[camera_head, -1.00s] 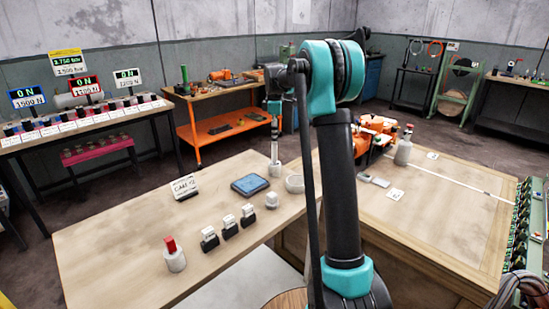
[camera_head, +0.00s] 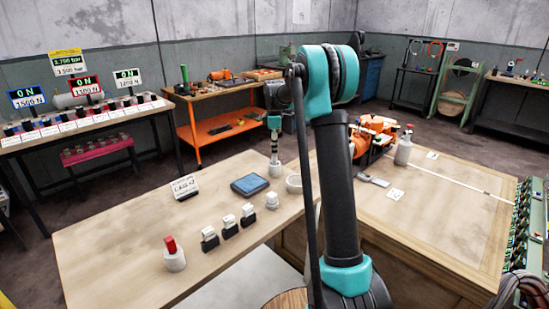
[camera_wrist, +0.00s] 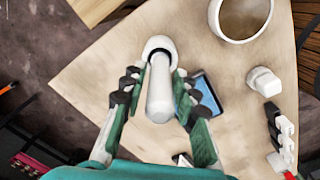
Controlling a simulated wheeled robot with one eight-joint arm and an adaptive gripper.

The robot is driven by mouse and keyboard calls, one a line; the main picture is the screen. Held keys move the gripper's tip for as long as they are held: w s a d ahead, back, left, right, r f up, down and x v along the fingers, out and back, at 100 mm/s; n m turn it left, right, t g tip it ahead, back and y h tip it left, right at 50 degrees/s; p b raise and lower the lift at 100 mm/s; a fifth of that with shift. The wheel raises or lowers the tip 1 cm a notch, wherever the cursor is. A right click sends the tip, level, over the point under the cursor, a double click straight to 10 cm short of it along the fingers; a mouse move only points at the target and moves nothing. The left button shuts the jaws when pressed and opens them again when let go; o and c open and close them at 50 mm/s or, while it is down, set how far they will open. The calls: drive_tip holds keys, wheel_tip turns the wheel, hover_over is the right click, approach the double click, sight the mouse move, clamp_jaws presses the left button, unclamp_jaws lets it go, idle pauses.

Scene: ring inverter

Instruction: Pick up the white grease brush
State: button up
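The white grease brush (camera_wrist: 160,92) stands in a round white holder (camera_wrist: 157,46) in the wrist view, its handle end toward the camera. In the head view the brush (camera_head: 274,150) is a thin upright shape in the holder (camera_head: 275,170) at the back edge of the near table. My gripper (camera_wrist: 156,84) is open, with one finger on each side of the handle. Small gaps seem to show between the handle and the fingers. In the head view my gripper (camera_head: 274,127) is above the holder, at the top of the brush.
A white bowl (camera_head: 293,184) stands right beside the holder. A blue pad (camera_head: 249,185), a small white jar (camera_head: 272,200), a sign card (camera_head: 184,187), several black-and-white blocks (camera_head: 229,222) and a red-topped bottle (camera_head: 173,255) share the table. The front left of the table is clear.

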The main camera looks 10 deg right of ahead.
clamp_jaws()
drive_tip(key=shift+r, duration=0.15)
